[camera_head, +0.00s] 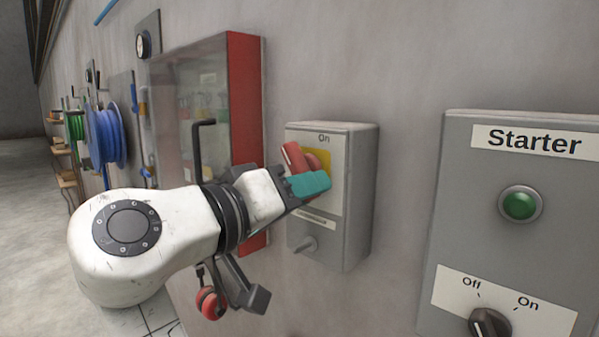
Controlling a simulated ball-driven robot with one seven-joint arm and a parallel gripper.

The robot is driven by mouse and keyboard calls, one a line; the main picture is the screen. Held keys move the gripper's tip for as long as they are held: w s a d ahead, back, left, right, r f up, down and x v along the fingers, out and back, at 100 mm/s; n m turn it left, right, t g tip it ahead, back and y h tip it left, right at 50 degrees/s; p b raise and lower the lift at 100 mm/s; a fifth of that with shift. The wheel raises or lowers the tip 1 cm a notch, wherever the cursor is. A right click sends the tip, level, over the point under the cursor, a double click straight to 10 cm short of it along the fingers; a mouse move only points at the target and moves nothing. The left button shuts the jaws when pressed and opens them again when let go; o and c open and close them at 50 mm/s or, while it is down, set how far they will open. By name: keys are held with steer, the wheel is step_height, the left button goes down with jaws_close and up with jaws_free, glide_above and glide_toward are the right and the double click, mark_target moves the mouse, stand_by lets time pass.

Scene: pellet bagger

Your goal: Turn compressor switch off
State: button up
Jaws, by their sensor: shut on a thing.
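The compressor switch is a red rotary handle (294,158) on a yellow plate (322,160), on the front of a grey wall box (358,200). "On" is printed above the plate. The handle's visible end points up and slightly left. My gripper (312,181), with teal fingertips, comes from the left and is shut on the red handle. The fingers hide the lower part of the handle and part of the yellow plate.
A grey Starter box (470,220) with a green button (520,204) and a black Off/On knob (489,324) is at right. A small grey knob (304,245) sits below the handle. A red-framed glass cabinet (245,110) is behind my arm. Blue reels (105,135) hang farther left.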

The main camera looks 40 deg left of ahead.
steer(key=n+p, duration=0.2)
steer(key=r+n+p, duration=0.1)
steer(key=n+p, duration=0.1)
steer(key=r+n+p, duration=0.1)
steer(key=n+p, duration=0.1)
steer(key=shift+d+r+p, duration=0.2)
steer(key=shift+d+p, duration=0.1)
steer(key=shift+p, duration=0.1)
steer(key=n+p, duration=0.3)
steer(key=shift+r+n, duration=0.15)
steer(key=shift+n, duration=0.15)
jaws_close()
steer(key=shift+n+p, duration=0.3)
steer(key=shift+p, duration=0.2)
steer(key=o, duration=0.6)
jaws_free()
steer(key=shift+o, duration=1.3)
steer(key=shift+a+f, duration=0.2)
steer(key=shift+d, duration=0.1)
steer(key=shift+s+f, duration=0.1)
